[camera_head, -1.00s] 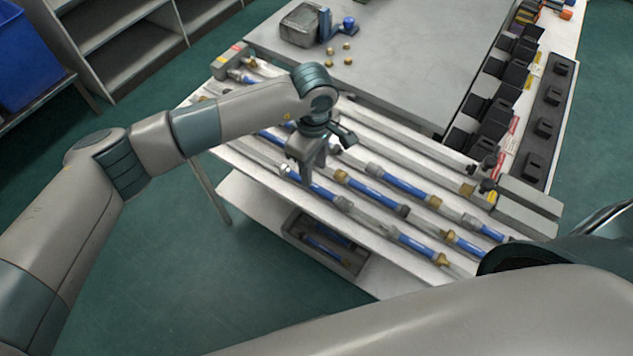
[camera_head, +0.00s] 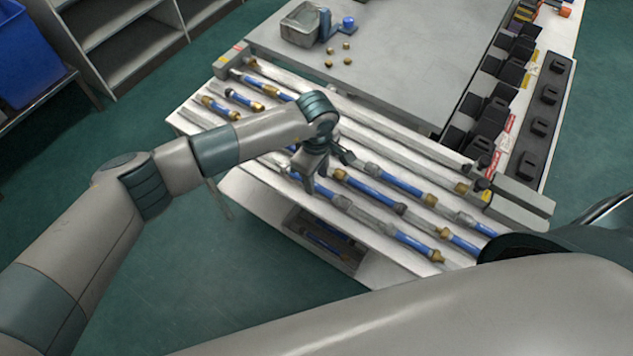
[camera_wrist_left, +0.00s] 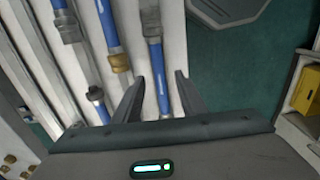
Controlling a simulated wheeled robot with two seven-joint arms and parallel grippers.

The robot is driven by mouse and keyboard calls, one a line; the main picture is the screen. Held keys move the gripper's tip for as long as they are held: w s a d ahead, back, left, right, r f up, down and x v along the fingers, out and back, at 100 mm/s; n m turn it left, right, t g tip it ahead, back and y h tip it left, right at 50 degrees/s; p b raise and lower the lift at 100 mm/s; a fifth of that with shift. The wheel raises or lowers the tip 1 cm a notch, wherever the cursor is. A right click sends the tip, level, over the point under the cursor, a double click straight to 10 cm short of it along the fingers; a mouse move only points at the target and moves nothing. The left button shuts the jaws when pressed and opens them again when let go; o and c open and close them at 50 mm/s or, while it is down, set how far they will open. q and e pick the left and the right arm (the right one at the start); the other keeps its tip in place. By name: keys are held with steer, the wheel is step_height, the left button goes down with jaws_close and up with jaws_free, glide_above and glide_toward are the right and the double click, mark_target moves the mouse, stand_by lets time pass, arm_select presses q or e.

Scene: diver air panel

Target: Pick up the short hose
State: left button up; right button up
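Several blue hoses with grey and brass end fittings lie in parallel channels of a white rack (camera_head: 180,124). My left gripper (camera_head: 312,187) is open over the rack's front channels. In the left wrist view the open fingers (camera_wrist_left: 160,80) stand on either side of a blue hose (camera_wrist_left: 154,62) with a grey fitting; whether they touch it I cannot tell. In the head view this hose (camera_head: 330,197) runs on to the right of the gripper. Two short-looking blue hoses, one (camera_head: 219,107) nearer the front and one (camera_head: 243,98) behind it, lie at the rack's left end. My right gripper is out of view.
A grey worktop (camera_head: 400,60) adjoins the rack, with a grey bin (camera_head: 300,32) and several small brass pieces. Black holders (camera_head: 490,115) line its right side. A dark tray (camera_head: 352,262) with hoses sits on the shelf below. My right arm crosses the foreground.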

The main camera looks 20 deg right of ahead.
arm_select(q)
steer(key=shift+d+f+p, duration=0.1)
steer(key=shift+f+p, duration=0.3)
steer(key=shift+f, duration=0.9)
jaws_close()
